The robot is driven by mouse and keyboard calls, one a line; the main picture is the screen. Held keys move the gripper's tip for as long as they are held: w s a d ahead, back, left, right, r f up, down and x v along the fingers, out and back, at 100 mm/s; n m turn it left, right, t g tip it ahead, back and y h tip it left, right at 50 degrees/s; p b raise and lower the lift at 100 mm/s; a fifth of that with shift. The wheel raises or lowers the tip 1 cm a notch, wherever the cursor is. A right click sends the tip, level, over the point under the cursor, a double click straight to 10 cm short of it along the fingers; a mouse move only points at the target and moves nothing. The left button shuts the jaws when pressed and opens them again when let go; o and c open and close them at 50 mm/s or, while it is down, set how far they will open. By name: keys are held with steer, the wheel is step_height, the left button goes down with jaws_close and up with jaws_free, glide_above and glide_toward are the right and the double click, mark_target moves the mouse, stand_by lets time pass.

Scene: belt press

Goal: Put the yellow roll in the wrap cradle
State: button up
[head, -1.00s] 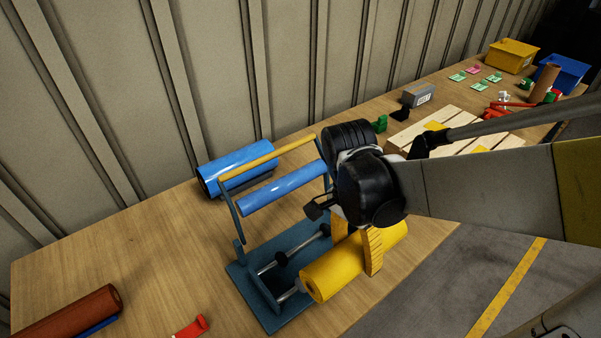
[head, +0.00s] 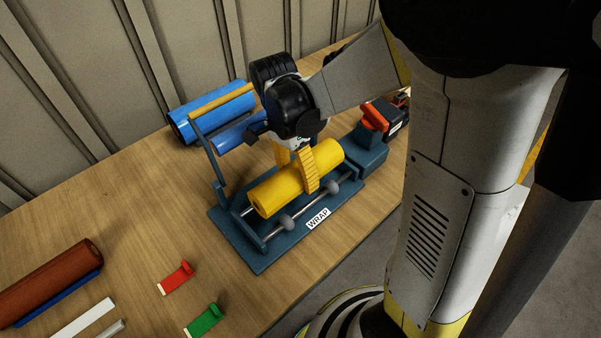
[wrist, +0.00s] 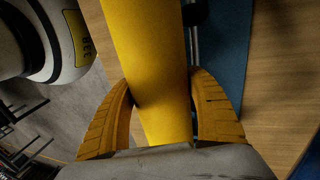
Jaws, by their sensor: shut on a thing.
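The yellow roll (head: 281,190) lies lengthwise over the wrap cradle (head: 253,254), a blue-green frame with metal rods, rollers and a WRAP label. My gripper (head: 309,166) is shut around the middle of the roll from above. In the wrist view the roll (wrist: 150,60) runs between the two yellow fingers (wrist: 165,115). The roll appears level and roughly in line with the rods. I cannot tell whether it rests on them or hangs just above. Part of the roll is hidden behind a finger.
A blue roll (head: 190,112) lies behind the cradle, near an upright frame with a yellow bar (head: 221,99). A brown roll (head: 45,277), a red clip (head: 175,277) and a green clip (head: 205,320) are at the front left. An orange-red handle (head: 374,117) stands at the cradle's right end.

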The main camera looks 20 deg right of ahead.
steer(key=shift+f+b, duration=0.5)
steer(key=shift+f, duration=0.95)
steer(key=shift+f, duration=0.2)
steer(key=o, duration=1.5)
steer(key=shift+c, duration=0.2)
